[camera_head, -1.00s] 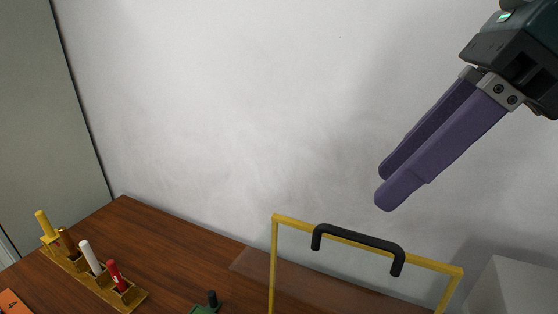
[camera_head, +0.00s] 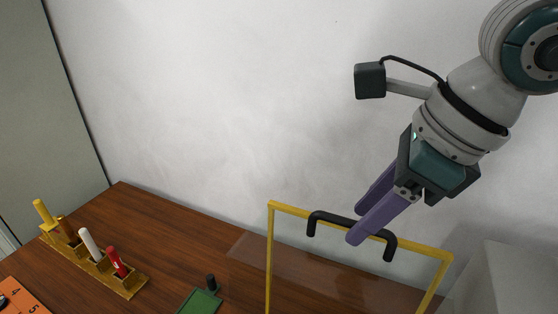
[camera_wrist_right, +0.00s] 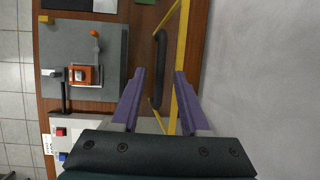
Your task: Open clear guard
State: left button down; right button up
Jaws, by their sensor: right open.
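The clear guard is a see-through panel in a yellow frame (camera_head: 269,255), standing upright on the table in the head view. A black bar handle (camera_head: 325,216) is on its top edge. My right gripper (camera_head: 356,225) is open, its purple fingers pointing down-left at the handle and overlapping it. In the right wrist view the handle (camera_wrist_right: 161,50) lies between the lines of the open fingers (camera_wrist_right: 160,73), beside the yellow frame (camera_wrist_right: 182,45). I cannot tell whether the fingers touch it. My left gripper is out of view.
A wooden rack (camera_head: 128,286) with coloured pegs stands on the brown table (camera_head: 170,225) at left. A green block (camera_head: 200,301) is near the guard. A pale box (camera_head: 515,280) is at right. The wrist view shows an orange device (camera_wrist_right: 84,75) on a grey plate.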

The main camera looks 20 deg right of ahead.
grip_shut()
dwell(1.4)
